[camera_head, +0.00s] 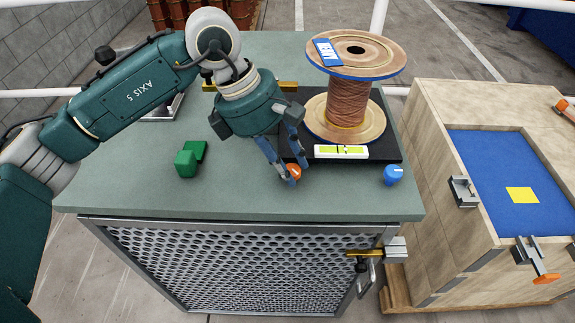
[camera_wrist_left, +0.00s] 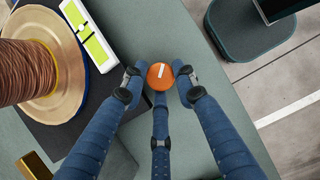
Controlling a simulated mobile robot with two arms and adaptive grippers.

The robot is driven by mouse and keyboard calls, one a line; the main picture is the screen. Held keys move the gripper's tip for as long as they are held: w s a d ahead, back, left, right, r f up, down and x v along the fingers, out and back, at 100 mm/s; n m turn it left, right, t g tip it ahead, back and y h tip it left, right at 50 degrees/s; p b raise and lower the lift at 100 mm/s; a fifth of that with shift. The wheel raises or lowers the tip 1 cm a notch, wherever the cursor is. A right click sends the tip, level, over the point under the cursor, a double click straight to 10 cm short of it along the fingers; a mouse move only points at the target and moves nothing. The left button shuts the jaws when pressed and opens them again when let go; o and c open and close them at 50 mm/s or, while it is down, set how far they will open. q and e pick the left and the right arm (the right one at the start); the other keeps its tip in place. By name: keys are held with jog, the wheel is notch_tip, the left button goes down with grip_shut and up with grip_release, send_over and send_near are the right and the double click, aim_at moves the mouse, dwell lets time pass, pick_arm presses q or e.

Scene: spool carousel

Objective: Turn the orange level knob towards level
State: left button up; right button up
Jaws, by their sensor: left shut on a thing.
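The orange level knob (camera_head: 294,171) sits at the front edge of the black platform (camera_head: 395,140) on the green bench top. My left gripper (camera_head: 287,172) reaches down from above, with its blue fingers shut around the knob. In the left wrist view the orange knob (camera_wrist_left: 160,76) shows a white mark and lies between the fingertips of the gripper (camera_wrist_left: 160,82). The level vial (camera_head: 341,152), white with a yellow-green strip, lies right of the knob; it also shows in the left wrist view (camera_wrist_left: 88,32). The bubble's exact position is too small to tell. My right gripper is not in view.
A large wooden spool (camera_head: 347,105) with copper wire stands on the platform behind the vial. A blue knob (camera_head: 393,174) is at its right front corner. A wooden crate (camera_head: 440,130) with a blue inside stands right of the bench.

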pick_arm(q)
jog(key=shift+d+r, duration=0.15)
jog(key=shift+r, duration=0.1)
jog(key=o, duration=1.1)
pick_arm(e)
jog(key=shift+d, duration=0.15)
pick_arm(q)
jog(key=shift+f, duration=0.1)
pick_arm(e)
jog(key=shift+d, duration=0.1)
pick_arm(q)
jog(key=v, duration=1.2)
jog(key=shift+s, duration=0.1)
